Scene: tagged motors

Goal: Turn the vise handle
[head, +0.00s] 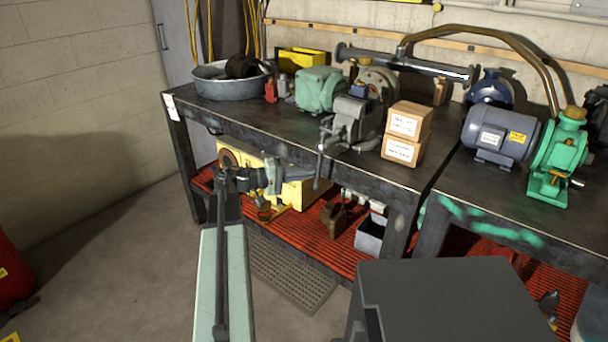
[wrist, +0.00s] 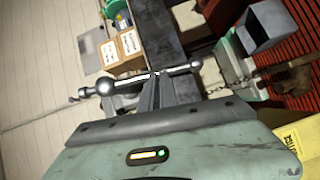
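The grey vise (head: 350,122) is mounted at the front edge of the workbench, left of two cardboard boxes. Its metal handle (head: 318,165) hangs down in front of the bench edge. In the wrist view the handle (wrist: 135,80) is a shiny bar with a ball at its left end and a smaller knob at its right end. My gripper (head: 308,173) reaches from the left to the lower part of the handle. In the wrist view its dark fingers (wrist: 158,80) are right at the bar. I cannot tell whether they are closed around it or only beside it.
The two boxes (head: 405,133) sit right of the vise, with a blue-grey motor (head: 500,133) and green pump (head: 558,160) further right. Below is a red slatted shelf (head: 300,235) with a yellow machine (head: 295,195) and grey bin (head: 370,237).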

